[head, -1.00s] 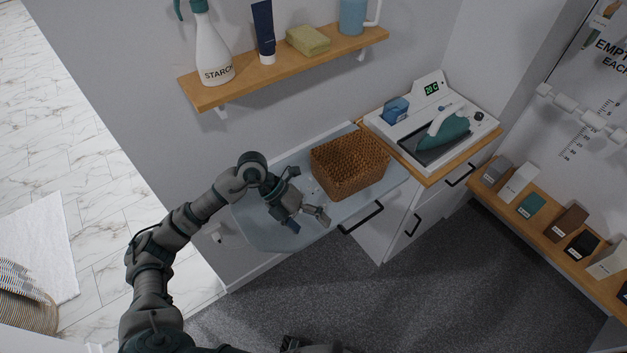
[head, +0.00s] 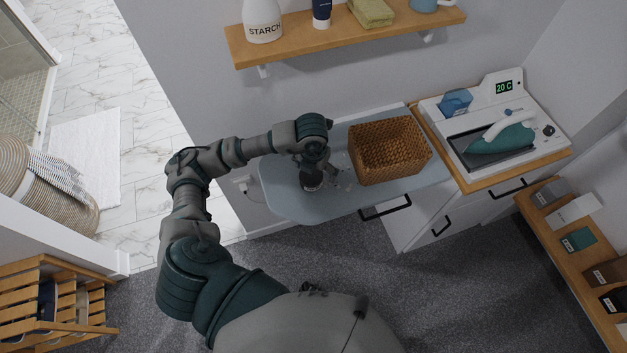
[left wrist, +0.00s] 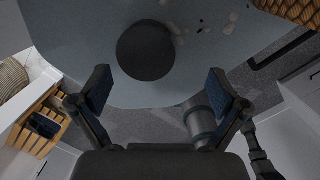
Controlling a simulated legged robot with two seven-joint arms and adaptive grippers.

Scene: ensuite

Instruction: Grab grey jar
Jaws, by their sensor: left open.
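A dark grey jar (head: 311,180) stands on the pale blue board (head: 285,203), left of the wicker basket. My left gripper (head: 322,170) is above and beside it in the head view, partly covering it. In the left wrist view the jar shows as a dark round top (left wrist: 146,51), just beyond the left gripper's fingertips (left wrist: 159,84). The two fingers are spread wide, with nothing between their pads. The jar's sides are mostly hidden in the wrist view. My right gripper is not in view.
A wicker basket (head: 390,150) stands right of the jar. Small pale fragments (left wrist: 205,29) lie on the board beside it. A wooden shelf (head: 350,36) with a starch bottle (head: 263,22) is on the wall above. An iron (head: 500,136) rests on the right counter.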

